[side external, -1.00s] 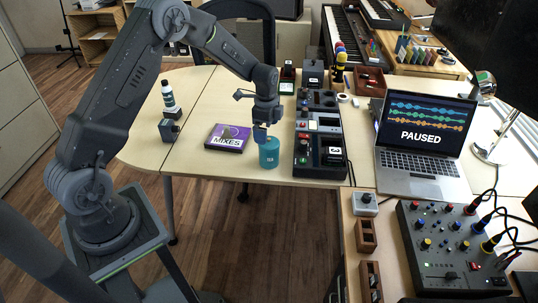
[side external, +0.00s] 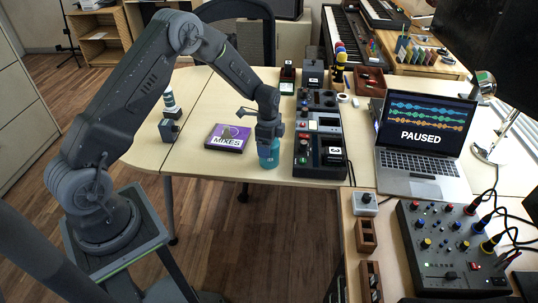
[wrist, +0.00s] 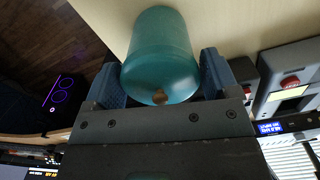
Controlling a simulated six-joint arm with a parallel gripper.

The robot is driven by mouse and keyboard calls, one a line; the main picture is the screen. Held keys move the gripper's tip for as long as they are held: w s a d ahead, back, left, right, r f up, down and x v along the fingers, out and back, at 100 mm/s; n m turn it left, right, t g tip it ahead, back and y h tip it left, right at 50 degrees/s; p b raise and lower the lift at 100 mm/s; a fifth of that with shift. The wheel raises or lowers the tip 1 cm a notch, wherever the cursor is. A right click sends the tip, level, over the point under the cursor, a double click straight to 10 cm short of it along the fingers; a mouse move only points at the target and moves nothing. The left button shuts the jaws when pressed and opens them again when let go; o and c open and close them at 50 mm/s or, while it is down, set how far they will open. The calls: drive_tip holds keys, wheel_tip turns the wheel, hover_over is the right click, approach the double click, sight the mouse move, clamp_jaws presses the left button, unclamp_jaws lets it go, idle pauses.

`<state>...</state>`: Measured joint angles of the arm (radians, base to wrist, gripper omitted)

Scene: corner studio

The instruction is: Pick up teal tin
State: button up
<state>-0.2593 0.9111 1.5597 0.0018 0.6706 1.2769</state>
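The teal tin (side external: 268,157) stands upright near the front edge of the table, between the purple case and the black device. In the wrist view, the tin (wrist: 162,52) fills the space between the two blue finger pads. My gripper (side external: 268,142) points down over the tin, with its fingers on either side of the tin's upper part. In the wrist view, my gripper (wrist: 160,80) looks open around the tin. A narrow gap seems to show beside the tin; contact with the pads is not clear.
A black device with knobs (side external: 318,140) stands close to the right of the tin. A purple case marked MIXES (side external: 227,138) lies to the left. A small dark box (side external: 169,130) and a bottle (side external: 168,98) stand farther left. The laptop (side external: 422,160) is to the right.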

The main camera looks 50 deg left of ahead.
drive_tip(key=c, duration=0.6)
drive_tip(key=shift+r, duration=0.1)
